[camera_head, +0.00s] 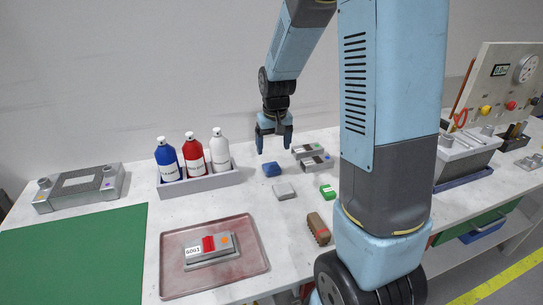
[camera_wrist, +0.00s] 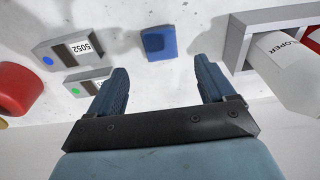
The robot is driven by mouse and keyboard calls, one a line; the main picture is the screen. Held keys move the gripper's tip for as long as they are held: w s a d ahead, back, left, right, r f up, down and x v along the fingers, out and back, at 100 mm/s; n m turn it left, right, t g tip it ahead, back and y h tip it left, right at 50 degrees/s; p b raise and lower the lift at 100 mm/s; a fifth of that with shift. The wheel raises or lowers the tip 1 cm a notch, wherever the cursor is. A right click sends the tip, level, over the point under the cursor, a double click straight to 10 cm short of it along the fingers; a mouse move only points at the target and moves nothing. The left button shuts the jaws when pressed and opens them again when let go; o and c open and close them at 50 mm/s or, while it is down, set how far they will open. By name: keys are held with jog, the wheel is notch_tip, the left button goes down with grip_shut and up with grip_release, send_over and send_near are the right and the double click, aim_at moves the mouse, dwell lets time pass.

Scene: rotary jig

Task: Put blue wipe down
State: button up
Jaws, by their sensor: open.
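The blue wipe (camera_head: 271,169) is a small blue block lying on the white bench, right of the bottle rack. In the wrist view the blue wipe (camera_wrist: 159,43) lies flat on the bench beyond the fingertips, between their lines and apart from both. My gripper (camera_head: 273,145) is open and empty, above the bench and near the blue wipe. In the wrist view my gripper (camera_wrist: 160,80) shows both fingers spread with nothing between them.
A rack (camera_head: 200,183) with blue, red and white bottles stands left of the wipe. Grey labelled blocks (camera_head: 317,163), a grey pad (camera_head: 284,191), a green block (camera_head: 327,191) and a brown brush (camera_head: 318,228) lie nearby. A reddish tray (camera_head: 171,279) holds a labelled part. A green mat (camera_head: 70,250) is at left.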

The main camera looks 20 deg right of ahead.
jog(key=s+r+t, duration=0.2)
jog(key=s+r, duration=0.9)
jog(key=r, duration=0.4)
jog(key=s+r+t, duration=0.1)
jog(key=s+r, duration=0.1)
jog(key=s, duration=0.4)
jog(key=s+r+t, duration=0.1)
jog(key=s+r, duration=0.2)
jog(key=s, duration=0.4)
jog(key=shift+s+a, duration=0.2)
jog(key=shift+s, duration=0.05)
jog(key=shift+o, duration=0.5)
jog(key=g, duration=0.4)
send_over(272, 166)
jog(key=s, duration=0.2)
notch_tip(272, 166, down, 16)
jog(key=f, duration=0.4)
jog(key=w+f, duration=0.1)
jog(key=f, duration=0.8)
jog(key=shift+w+f, duration=0.1)
jog(key=shift+w, duration=0.3)
